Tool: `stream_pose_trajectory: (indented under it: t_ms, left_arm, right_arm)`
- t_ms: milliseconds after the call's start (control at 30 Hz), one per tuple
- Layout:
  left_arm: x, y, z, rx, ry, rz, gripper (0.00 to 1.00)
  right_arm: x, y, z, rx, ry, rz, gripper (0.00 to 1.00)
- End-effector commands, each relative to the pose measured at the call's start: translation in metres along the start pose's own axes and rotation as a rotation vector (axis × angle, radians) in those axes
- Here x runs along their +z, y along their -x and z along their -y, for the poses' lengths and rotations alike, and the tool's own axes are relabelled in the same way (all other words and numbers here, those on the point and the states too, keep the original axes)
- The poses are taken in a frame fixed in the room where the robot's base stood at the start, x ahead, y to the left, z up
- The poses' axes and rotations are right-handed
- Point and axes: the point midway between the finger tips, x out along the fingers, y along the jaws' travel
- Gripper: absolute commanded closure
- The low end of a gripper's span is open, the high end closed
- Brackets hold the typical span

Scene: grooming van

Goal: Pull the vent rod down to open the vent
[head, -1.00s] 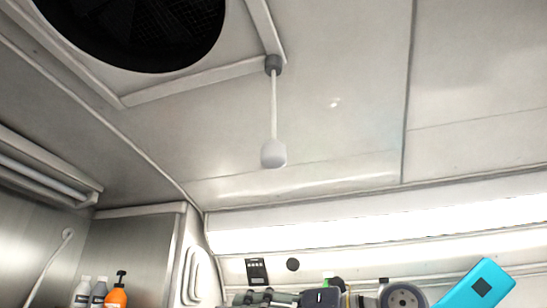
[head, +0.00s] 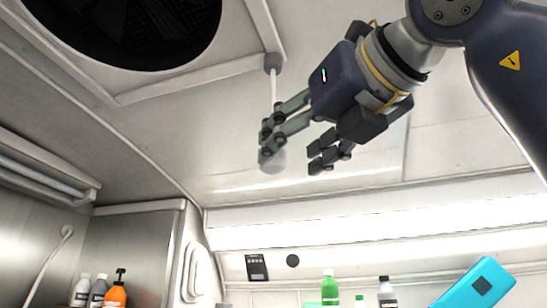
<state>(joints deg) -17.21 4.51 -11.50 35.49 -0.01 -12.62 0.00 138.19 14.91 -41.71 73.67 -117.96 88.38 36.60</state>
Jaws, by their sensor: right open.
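The vent rod (head: 273,87) is thin and white. It hangs from a grey mount on the ceiling and ends in a pale knob (head: 273,166). The round dark vent (head: 130,28) is in the ceiling at the upper left. My right gripper (head: 294,157) comes in from the upper right with its fingers apart. One finger overlaps the lower rod and the top of the knob; the other is to the right of it. I cannot tell whether the finger touches the rod or is in front of it. My left gripper is not in view.
White and grey bottles and an orange pump bottle (head: 115,295) stand at the lower left. A green bottle (head: 329,289) and a white bottle (head: 387,293) stand at the bottom. A cyan object (head: 478,286) is at the lower right. A light strip (head: 370,226) crosses the back.

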Motion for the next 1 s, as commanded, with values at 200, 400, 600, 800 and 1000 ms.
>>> stream_pose_trajectory:
  t_ms: [200, 400, 600, 800, 1000]
  left_arm:
    - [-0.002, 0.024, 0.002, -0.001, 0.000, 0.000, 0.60]
    - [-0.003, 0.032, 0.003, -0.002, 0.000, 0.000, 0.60]
    - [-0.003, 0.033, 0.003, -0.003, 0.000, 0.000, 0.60]
    - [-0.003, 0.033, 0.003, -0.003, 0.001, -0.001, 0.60]
    - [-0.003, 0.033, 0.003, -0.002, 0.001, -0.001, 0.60]
  right_arm:
    - [0.003, -0.042, -0.001, 0.002, 0.001, -0.003, 0.45]
    - [0.002, -0.063, 0.000, 0.002, 0.000, -0.001, 0.45]
    - [0.000, -0.068, -0.001, 0.003, 0.000, 0.000, 0.45]
    - [0.000, -0.068, -0.001, 0.003, 0.000, 0.000, 0.55]
    - [0.000, -0.068, -0.001, 0.003, 0.000, 0.000, 1.00]
